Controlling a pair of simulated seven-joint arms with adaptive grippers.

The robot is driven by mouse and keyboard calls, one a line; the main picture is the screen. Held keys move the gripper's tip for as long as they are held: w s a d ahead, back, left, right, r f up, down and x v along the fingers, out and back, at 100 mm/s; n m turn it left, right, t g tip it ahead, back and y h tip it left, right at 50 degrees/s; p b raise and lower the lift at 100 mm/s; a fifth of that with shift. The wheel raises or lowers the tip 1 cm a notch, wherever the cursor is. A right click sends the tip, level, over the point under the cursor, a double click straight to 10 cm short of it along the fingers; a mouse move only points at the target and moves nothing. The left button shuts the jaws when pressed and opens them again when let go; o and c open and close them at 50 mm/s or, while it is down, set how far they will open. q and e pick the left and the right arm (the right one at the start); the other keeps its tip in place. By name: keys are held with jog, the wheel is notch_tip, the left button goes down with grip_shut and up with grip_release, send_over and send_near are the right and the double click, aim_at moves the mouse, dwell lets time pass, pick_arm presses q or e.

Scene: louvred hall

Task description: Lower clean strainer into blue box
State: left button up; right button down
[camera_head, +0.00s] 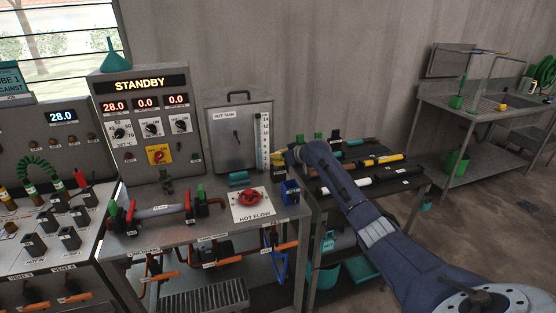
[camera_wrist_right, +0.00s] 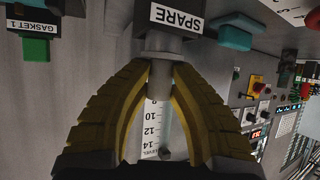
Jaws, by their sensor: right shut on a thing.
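My right gripper (camera_head: 281,158), with yellow fingers, is at the right rear of the hot-flow bench in the head view. In the right wrist view my right gripper (camera_wrist_right: 166,62) is shut on a grey flanged piece (camera_wrist_right: 166,44), just below a "SPARE" label. I cannot tell for sure whether this piece is the clean strainer; its far parts are hidden. The small blue box (camera_head: 290,193) stands at the bench's right edge, in front of and slightly right of the gripper and apart from it. My left gripper is not in view.
A red valve wheel (camera_head: 250,197) sits left of the blue box. A teal cylinder (camera_head: 238,178) lies behind the wheel. The hot tank (camera_head: 232,142) and its level gauge (camera_head: 263,141) stand at the back. A rack (camera_head: 397,182) with several rods is to the right.

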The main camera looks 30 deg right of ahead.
jog(key=shift+r, duration=5.45)
